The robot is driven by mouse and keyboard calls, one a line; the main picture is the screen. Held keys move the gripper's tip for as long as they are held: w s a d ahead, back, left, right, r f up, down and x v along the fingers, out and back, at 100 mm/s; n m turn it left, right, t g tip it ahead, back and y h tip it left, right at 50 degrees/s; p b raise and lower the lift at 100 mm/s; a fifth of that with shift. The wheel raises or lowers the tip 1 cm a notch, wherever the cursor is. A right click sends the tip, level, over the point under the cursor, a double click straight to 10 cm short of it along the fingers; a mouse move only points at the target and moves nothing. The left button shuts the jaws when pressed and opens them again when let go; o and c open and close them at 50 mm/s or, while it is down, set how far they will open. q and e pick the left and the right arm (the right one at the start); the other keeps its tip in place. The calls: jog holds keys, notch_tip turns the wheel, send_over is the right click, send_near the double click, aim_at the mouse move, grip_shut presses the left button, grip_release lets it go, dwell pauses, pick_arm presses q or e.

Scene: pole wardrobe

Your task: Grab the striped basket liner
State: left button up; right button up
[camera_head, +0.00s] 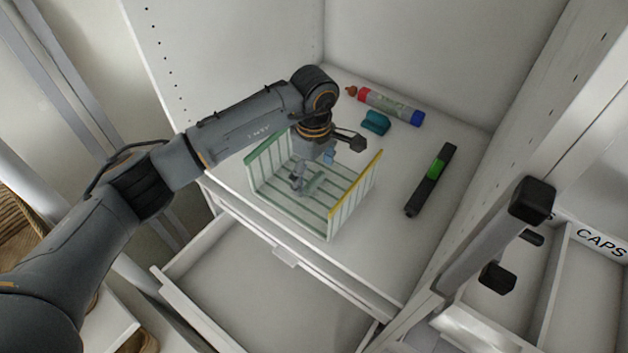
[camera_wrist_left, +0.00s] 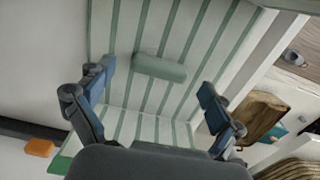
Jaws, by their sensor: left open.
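The striped basket liner (camera_head: 340,208) stands on the white shelf in the head view, pale with green stripes. Its left upper edge is green and its right upper edge is yellow. A green bar-like grip shows inside it. My left gripper (camera_head: 325,163) is over the liner, with one finger down inside near the grip; I cannot tell if it touches. In the left wrist view the striped panel (camera_wrist_left: 195,45) and its green grip (camera_wrist_left: 158,68) lie between and beyond the spread fingers of my left gripper (camera_wrist_left: 155,85). The gripper holds nothing.
A marker-like tube (camera_head: 390,105), a teal item (camera_head: 376,122) and a black stick with a green band (camera_head: 431,180) lie on the shelf behind and right of the liner. An open drawer (camera_head: 270,300) is below. A grey bar with black ends (camera_head: 490,235) is at right.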

pick_arm(q)
jog(key=shift+f, duration=0.55)
jog(key=c, duration=1.3)
jog(key=shift+r, duration=0.1)
jog(key=shift+c, duration=0.2)
